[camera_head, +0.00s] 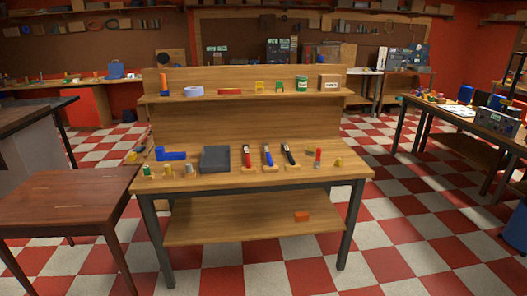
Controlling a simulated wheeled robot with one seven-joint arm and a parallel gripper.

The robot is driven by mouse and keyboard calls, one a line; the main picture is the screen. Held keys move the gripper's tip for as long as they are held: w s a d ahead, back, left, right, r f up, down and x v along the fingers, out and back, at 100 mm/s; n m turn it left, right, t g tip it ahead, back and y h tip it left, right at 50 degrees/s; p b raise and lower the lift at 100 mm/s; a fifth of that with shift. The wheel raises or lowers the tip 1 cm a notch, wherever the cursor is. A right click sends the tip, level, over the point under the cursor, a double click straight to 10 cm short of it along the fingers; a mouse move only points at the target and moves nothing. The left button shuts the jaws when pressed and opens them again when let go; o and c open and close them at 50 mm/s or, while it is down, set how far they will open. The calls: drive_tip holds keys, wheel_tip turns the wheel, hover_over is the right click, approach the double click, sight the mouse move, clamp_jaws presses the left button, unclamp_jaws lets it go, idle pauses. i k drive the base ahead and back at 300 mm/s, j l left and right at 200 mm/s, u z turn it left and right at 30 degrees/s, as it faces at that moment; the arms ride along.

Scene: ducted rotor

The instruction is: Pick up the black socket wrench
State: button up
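Three slim handled tools stand or lean in a row on the wooden workbench (220,181), each at a small light-wood block. The right one, with a black handle (289,153), fits the black socket wrench, though it is too small to make out a socket end. The middle tool (267,155) is blue and the left one (247,156) is red with dark parts. Nothing visibly covers the black tool. My gripper is not in view.
A dark grey block (215,159) and a blue part (170,154) sit left of the tools. A small red-topped item (318,157) stands to the right. A raised shelf (235,97) runs behind. A brown table (68,195) stands at front left; checkered floor (400,235) is clear at front right.

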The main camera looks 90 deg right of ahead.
sight(284, 144)
drive_tip(key=z, duration=0.45)
drive_tip(key=l+z, duration=0.1)
drive_tip(key=z, duration=0.75)
drive_tip(key=l+z, duration=0.15)
drive_tip(key=z, duration=0.7)
drive_tip(key=k+z, duration=0.2)
drive_tip(key=z, duration=1.05)
drive_tip(key=i+l+u, duration=0.1)
drive_tip(key=i+u, duration=0.3)
drive_tip(key=i, duration=0.25)
drive_tip(key=i+l+u, duration=0.35)
drive_tip(key=i, duration=0.25)
drive_tip(key=i+l+u, duration=0.4)
drive_tip(key=i, duration=0.2)
drive_tip(key=i+l+u, duration=0.4)
drive_tip(key=l, duration=0.25)
drive_tip(key=i, duration=0.1)
